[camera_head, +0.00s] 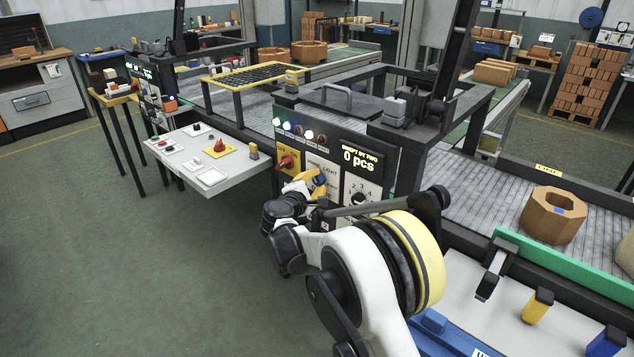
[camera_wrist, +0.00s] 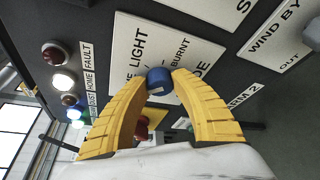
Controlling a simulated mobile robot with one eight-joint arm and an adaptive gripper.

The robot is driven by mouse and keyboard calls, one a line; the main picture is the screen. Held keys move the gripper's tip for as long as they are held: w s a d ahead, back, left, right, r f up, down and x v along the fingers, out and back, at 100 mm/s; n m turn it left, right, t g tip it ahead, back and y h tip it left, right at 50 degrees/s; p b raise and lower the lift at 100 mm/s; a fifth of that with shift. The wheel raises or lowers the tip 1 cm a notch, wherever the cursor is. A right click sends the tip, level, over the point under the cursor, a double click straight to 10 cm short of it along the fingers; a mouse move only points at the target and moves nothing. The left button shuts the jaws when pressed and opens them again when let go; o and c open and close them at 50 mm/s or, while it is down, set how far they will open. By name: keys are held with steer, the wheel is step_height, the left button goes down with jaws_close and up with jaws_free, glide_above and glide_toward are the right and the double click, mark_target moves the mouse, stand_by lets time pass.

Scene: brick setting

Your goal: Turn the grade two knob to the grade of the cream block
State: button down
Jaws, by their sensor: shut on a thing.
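My gripper (camera_wrist: 160,82) has its two yellow fingers closed on a blue knob (camera_wrist: 159,74) on a white plate (camera_wrist: 139,41) of the dark control panel. The plate's readable lettering includes "LIGHT", "BURNT" and "DE"; the rest is partly covered. In the head view, my gripper (camera_head: 314,181) is at this same plate (camera_head: 323,166), and the blue knob is small there. The knob's pointer direction is hard to tell. A pale block (camera_head: 626,254), possibly the cream block, is cut off by the right edge.
A red knob on a yellow plate (camera_head: 288,162) is left of the gripped knob. A black dial with numbers (camera_head: 358,199) is right of it, below a "0 pcs" display (camera_head: 361,160). A side table (camera_head: 202,160) juts out left. Open floor lies at lower left.

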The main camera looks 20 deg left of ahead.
steer(key=m+t, duration=0.1)
steer(key=m, duration=0.1)
steer(key=m+t, duration=0.1)
steer(key=m, duration=0.2)
steer(key=shift+f+y, duration=0.15)
steer(key=shift+y, duration=0.25)
steer(key=m+t, duration=0.1)
steer(key=m, duration=0.2)
steer(key=m+t+h, duration=0.1)
steer(key=m, duration=0.3)
steer(key=shift+t, duration=0.3)
steer(key=c, duration=1)
jaws_free()
steer(key=shift+c, duration=0.2)
steer(key=v, duration=1.2)
